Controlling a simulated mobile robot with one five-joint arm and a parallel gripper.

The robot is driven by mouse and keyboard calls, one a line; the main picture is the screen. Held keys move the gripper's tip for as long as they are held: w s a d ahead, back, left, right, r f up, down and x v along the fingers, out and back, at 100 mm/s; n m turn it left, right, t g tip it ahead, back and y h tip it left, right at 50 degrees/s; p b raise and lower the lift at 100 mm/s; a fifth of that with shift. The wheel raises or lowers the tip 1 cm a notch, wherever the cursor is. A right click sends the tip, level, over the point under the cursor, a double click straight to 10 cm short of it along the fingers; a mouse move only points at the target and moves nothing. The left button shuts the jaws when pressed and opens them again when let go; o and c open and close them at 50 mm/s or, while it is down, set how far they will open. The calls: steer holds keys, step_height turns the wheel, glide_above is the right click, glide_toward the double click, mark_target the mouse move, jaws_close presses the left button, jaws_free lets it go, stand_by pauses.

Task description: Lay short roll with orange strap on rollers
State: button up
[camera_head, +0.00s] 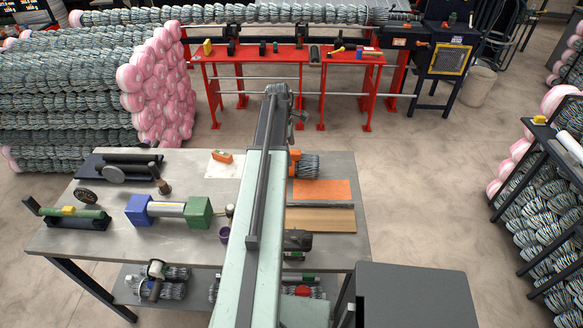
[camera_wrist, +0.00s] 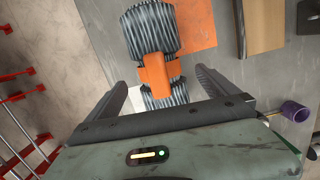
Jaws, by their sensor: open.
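The short roll of grey wire mesh (camera_head: 308,167) lies at the back right of the worktable, with an orange strap (camera_head: 295,158) around it. My arm hides its left part in the head view. In the wrist view the roll (camera_wrist: 150,28) and its strap (camera_wrist: 158,75) show ahead of my gripper (camera_wrist: 165,85). The jaws are open, one finger on each side of the strap in the picture; I see no contact. A black plate with dark cylinders, perhaps the rollers (camera_head: 133,157), is at the table's back left. My gripper is not clear in the head view.
An orange sheet (camera_head: 322,189), a dark bar (camera_head: 320,205) and a brown board (camera_head: 320,220) lie in front of the roll. A blue-and-green-ended cylinder (camera_head: 168,210), a purple cup (camera_head: 225,235) and a green cylinder on a dark cradle (camera_head: 75,215) stand left of my arm.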

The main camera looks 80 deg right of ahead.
mark_target(293, 159)
steer(key=f+b, duration=0.2)
steer(key=f, duration=0.1)
steer(key=s+f+b, duration=0.1)
steer(key=f+b, duration=0.2)
steer(key=shift+s+d+f, duration=0.1)
steer(key=shift+s+d, duration=0.05)
steer(key=shift+r, duration=0.2)
jaws_close()
steer(key=shift+r, duration=0.1)
